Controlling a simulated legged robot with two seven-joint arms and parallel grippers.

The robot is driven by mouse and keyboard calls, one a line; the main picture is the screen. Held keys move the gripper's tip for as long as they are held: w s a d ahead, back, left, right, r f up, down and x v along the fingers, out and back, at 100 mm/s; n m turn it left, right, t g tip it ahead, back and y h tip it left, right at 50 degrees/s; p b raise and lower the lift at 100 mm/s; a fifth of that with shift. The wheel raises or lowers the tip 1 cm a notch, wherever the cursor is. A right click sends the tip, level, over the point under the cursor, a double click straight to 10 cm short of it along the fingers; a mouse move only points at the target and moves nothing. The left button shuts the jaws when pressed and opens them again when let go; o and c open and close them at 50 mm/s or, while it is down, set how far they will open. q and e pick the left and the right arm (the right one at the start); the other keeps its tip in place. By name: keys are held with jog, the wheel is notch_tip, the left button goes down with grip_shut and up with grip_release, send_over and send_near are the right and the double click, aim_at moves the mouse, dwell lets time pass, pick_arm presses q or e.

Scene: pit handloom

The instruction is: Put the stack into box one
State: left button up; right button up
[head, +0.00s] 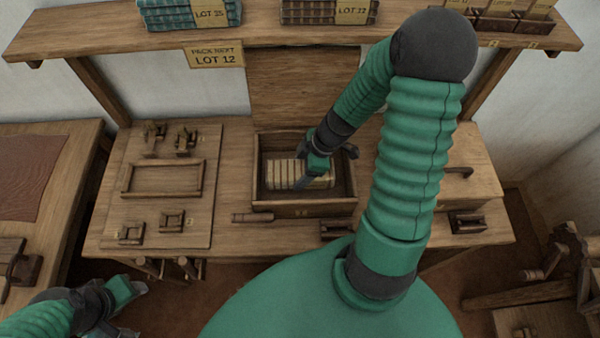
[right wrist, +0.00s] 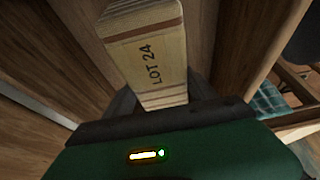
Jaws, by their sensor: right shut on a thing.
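The stack (head: 285,173) is a pale, banded block of layers. It lies within the walls of an open wooden box (head: 304,209) at the middle of the bench; whether it touches the box floor I cannot tell. In the right wrist view the stack (right wrist: 148,50) has a label reading LOT 24. My right gripper (head: 318,170) reaches down into the box and is shut on the stack, hiding part of it. In its wrist view the gripper (right wrist: 160,98) has a finger on each side. My left gripper (head: 128,309) is low at the left, fingers apart, empty, away from the box.
A shelf (head: 265,37) above holds a teal stack (head: 188,14) and a brown stack (head: 328,11). A sign (head: 215,55) reads LOT 12. A board with an empty wooden frame (head: 162,178) and small fittings lies left of the box. A wooden bar (head: 252,218) lies in front.

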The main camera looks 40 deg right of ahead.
jog(key=shift+f, duration=0.9)
jog(key=shift+d+f, duration=0.15)
jog(key=shift+d, duration=0.3)
jog(key=o, duration=1.1)
jog(key=shift+s+d, duration=0.15)
jog(key=shift+d, duration=0.05)
jog(key=shift+o, duration=1.1)
jog(key=shift+d, duration=0.15)
jog(key=shift+o, duration=1)
jog(key=shift+a, duration=0.5)
jog(key=shift+r, duration=0.35)
jog(key=v, duration=0.3)
jog(key=p+v, duration=0.1)
jog(key=v, duration=0.6)
jog(key=shift+s+d+r, duration=0.1)
jog(key=shift+d+r, duration=0.1)
jog(key=shift+d, duration=0.3)
jog(key=shift+s+a+r, duration=0.1)
jog(key=shift+r, duration=0.25)
pick_arm(q)
jog(key=shift+s+d+r, duration=0.1)
jog(key=shift+d+r, duration=0.15)
jog(key=shift+r, duration=0.4)
pick_arm(e)
jog(key=w+a+m+h, duration=0.1)
jog(key=a+m+h, duration=0.2)
jog(key=a+m, duration=0.7)
jog(key=a, duration=0.4)
jog(key=shift+a+r, duration=0.3)
jog(key=shift+a, duration=0.1)
